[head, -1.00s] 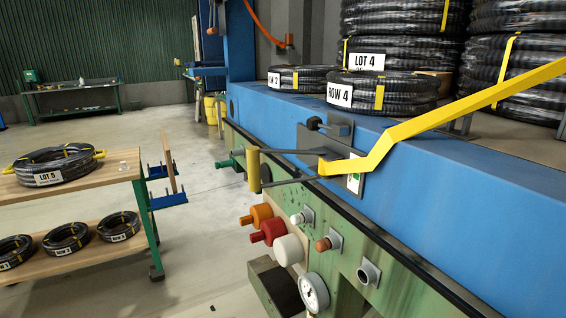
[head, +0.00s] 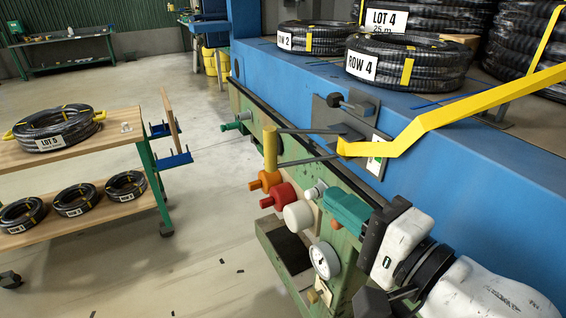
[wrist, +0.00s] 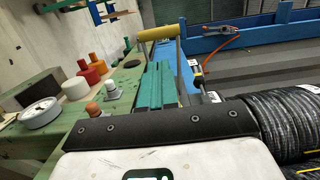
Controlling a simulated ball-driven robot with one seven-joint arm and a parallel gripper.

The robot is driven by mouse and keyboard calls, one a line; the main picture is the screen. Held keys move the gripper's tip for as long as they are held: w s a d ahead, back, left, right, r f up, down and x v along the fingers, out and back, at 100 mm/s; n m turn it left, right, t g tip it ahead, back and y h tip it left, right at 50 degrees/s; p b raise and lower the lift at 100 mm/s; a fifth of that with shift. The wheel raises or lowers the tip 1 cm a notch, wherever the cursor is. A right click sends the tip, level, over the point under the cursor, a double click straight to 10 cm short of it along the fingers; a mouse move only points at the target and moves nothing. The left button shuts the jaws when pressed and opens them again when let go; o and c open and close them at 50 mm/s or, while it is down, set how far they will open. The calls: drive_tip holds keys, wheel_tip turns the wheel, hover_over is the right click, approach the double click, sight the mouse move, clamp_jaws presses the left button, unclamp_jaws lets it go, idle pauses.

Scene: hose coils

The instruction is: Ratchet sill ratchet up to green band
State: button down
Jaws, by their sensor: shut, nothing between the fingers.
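The ratchet's yellow grip (head: 270,147) stands out from the edge of the blue sill (head: 480,145) on two grey rods. The rods run back to a dark plate (head: 330,115). A small white plate with a green patch (head: 377,150) is beside it, partly covered by a bent yellow bar (head: 430,120). My gripper (head: 338,200) has teal fingers pressed together and empty. It is in front of the green panel, nearer than the grip and to its lower right. In the wrist view the fingers (wrist: 158,75) point toward the yellow grip (wrist: 160,32), apart from it.
The green panel below carries orange, red and white knobs (head: 298,215) and a gauge (head: 324,260). Hose coils, including ROW 4 (head: 435,80), lie on the sill. A wooden cart (head: 95,155) with coils stands left. The floor between is mostly clear.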

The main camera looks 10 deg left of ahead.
drive_tip(key=w+a+b, duration=0.1)
drive_tip(key=b, duration=0.1)
drive_tip(key=p, duration=0.2)
approach(274, 153)
drive_tip(key=x, duration=0.5)
drive_tip(key=shift+w+a+r, duration=0.1)
drive_tip(key=shift+x, duration=0.8)
drive_tip(key=shift+a, duration=0.1)
